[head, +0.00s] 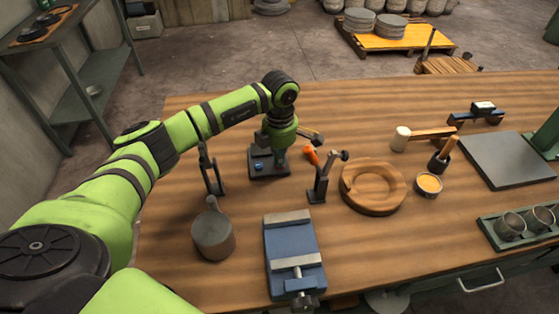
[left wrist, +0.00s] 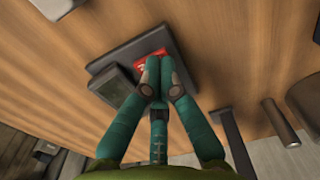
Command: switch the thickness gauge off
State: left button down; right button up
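The thickness gauge, as I take it, is a dark block (head: 262,173) near the middle of the bench, with a small blue spot on its front side. In the left wrist view the dark block (left wrist: 112,68) shows a grey display-like panel (left wrist: 113,84) and a red marked patch (left wrist: 146,57) on top. My left gripper (head: 279,153) points down right over the block. In the left wrist view its teal fingers (left wrist: 158,76) are together, with nothing seen between them, in front of the red patch. They partly hide the patch; contact cannot be told. My right gripper is not in view.
A dark upright stand (head: 211,172) is left of the block, another stand (head: 323,178) right of it. The bench's back left is clear.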

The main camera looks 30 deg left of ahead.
pick_arm(q)
jog(key=shift+r+p, duration=1.8)
jog(key=shift+r, duration=1.55)
